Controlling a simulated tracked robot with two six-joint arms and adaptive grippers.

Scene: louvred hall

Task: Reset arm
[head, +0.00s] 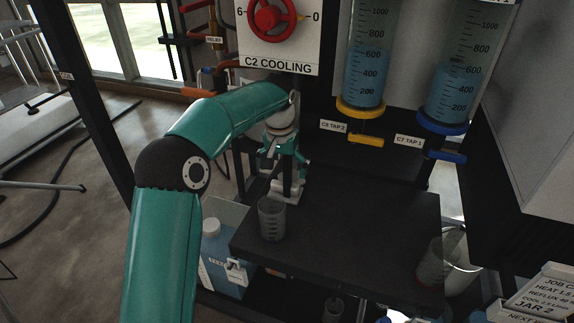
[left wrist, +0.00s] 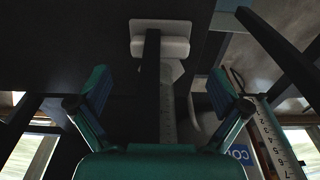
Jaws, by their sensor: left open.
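My left arm (head: 165,230), teal with a black elbow joint, reaches in from the lower left. My left gripper (head: 284,165) points down above the back left of the black shelf, below the cooling panel. In the left wrist view the gripper (left wrist: 160,95) has its two teal fingers wide apart. A pale block with a dark bar and a grey upright part (left wrist: 168,75) shows between and beyond the fingers; I cannot tell whether they touch it. A clear beaker (head: 271,218) stands on the shelf just in front of the gripper. My right gripper is not in view.
The black shelf (head: 350,235) is mostly bare, with another beaker (head: 432,264) at its right edge. Two blue-filled columns (head: 366,70) (head: 455,85) with taps hang behind. A red valve wheel (head: 272,16) sits above. A blue-filled jug (head: 222,260) stands left of the shelf.

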